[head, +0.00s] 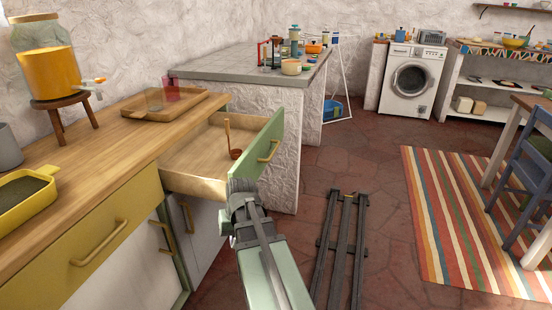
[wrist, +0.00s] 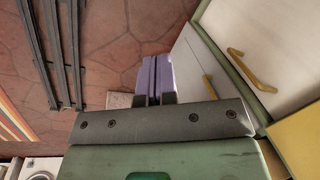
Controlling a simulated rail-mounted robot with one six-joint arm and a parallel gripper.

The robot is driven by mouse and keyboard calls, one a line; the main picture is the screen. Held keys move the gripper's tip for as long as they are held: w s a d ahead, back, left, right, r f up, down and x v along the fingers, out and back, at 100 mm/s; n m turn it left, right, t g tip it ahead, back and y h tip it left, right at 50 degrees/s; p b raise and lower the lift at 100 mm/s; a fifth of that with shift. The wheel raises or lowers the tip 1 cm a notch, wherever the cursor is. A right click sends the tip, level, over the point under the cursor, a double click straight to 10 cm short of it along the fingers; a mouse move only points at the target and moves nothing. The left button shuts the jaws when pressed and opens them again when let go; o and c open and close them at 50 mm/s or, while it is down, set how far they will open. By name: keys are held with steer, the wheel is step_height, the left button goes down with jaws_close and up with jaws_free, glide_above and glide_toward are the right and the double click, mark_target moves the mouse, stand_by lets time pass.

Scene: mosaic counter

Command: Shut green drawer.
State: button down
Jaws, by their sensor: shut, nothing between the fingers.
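The green drawer (head: 272,138) is pulled open in the head view, with a green front and a yellow handle (head: 268,151). A brown ladle (head: 235,153) is inside its pale wooden box. The end of my arm is just in front of and below the drawer's near corner in the head view, and it hides part of that corner. My gripper (wrist: 157,62) is shut and empty in the wrist view, its purple fingers pressed together and pointing along the cabinet fronts. I cannot tell whether it touches the drawer. The drawer is not clearly visible in the wrist view.
A yellow drawer (head: 85,262) is closed in the near counter. Cabinet doors with yellow handles (wrist: 252,72) stand close to the right in the wrist view. A wooden tray (head: 150,112) sits on the counter. Floor rails (head: 344,240) run to the right, beside a striped rug (head: 455,215).

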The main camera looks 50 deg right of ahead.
steer(key=s+d+r+m+t+y, duration=0.1)
steer(key=s+d+r+m+t, duration=0.15)
steer(key=d, duration=0.85)
steer(key=s+d+r+m+t+y, duration=0.1)
steer(key=d+r+m+t, duration=0.2)
steer(key=d, duration=0.9)
steer(key=s+d+r+m+t+y, duration=0.25)
steer(key=d+t, duration=0.25)
steer(key=d, duration=0.6)
steer(key=w+r+n+t, duration=0.1)
steer(key=w+r+t, duration=0.2)
steer(key=r, duration=0.2)
steer(key=b+x, duration=0.3)
steer(key=x, duration=1)
steer(key=shift+w+y, duration=0.35)
steer(key=shift+w, duration=0.05)
steer(key=shift+w+a+f, duration=0.1)
steer(key=shift+a, duration=0.05)
